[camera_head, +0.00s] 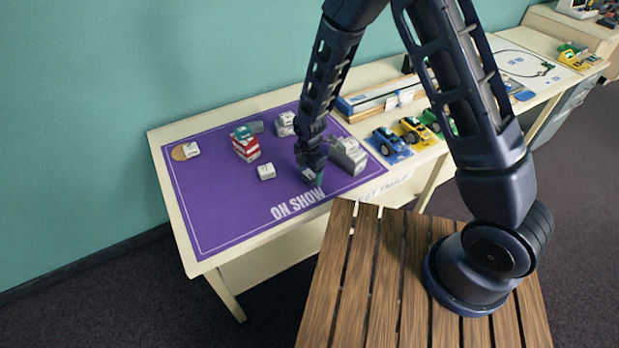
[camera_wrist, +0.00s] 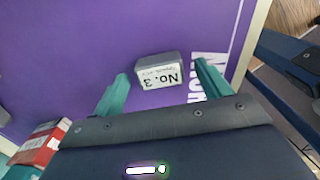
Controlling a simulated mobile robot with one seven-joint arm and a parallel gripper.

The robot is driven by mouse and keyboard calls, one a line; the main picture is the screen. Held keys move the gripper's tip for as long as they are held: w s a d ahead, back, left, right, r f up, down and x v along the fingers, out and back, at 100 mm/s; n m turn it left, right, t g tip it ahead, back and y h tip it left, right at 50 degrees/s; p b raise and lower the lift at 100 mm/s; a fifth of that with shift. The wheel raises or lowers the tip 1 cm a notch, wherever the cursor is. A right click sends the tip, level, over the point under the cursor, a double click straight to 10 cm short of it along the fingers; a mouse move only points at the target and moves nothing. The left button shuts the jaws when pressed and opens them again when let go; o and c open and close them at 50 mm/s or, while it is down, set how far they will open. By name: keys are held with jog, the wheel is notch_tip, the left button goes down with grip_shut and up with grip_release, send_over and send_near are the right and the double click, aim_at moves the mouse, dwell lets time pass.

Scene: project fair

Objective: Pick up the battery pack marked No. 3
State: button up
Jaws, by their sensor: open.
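The battery pack marked No. 3 (camera_wrist: 158,74) is a small grey block with a white label. In the wrist view its label reads upside down, and it lies on the purple mat. My gripper (camera_wrist: 161,70) is open, with one teal finger on each side of the pack. I cannot tell how far the fingertips are above the mat. In the head view the pack (camera_head: 308,174) shows partly behind my gripper (camera_head: 316,180), near the "ON SHOW" lettering.
Another small pale block (camera_head: 266,172) lies left of my gripper. A red-and-white stack (camera_head: 246,148) stands farther left. A larger grey block (camera_head: 350,160) with a pale top stands close on the right. Toy cars (camera_head: 388,142) stand beyond the purple mat (camera_head: 225,205), whose front left is clear.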

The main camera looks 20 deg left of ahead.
jog(key=c, duration=1.1)
jog(key=shift+r, duration=0.1)
